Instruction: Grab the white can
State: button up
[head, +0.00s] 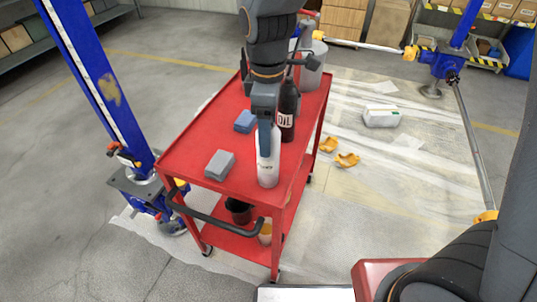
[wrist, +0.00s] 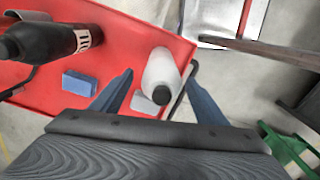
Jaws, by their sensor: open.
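The white can (head: 268,168) stands upright on the top shelf of the red cart (head: 190,151), near its front right edge. It looks like a white bottle with small dark lettering. In the wrist view the white can (wrist: 161,72) shows a dark cap and lies between the two blue fingers, beyond their tips. My gripper (wrist: 161,76) is open and empty. In the head view my gripper (head: 264,130) hangs over the can and hides its top. I cannot tell whether a finger touches the can.
A black oil bottle (head: 288,110) stands behind the can. A blue block (head: 245,121) and a grey block (head: 219,165) lie to its left. Blue lift posts (head: 100,85) stand around the cart.

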notch_tip(320, 180, down, 4)
jog(key=shift+s+d+r+p, duration=0.1)
jog(key=shift+s+r+p, duration=0.1)
jog(key=shift+p, duration=0.1)
jog(key=shift+c, duration=0.4)
jog(key=shift+w, duration=0.1)
grip_shut()
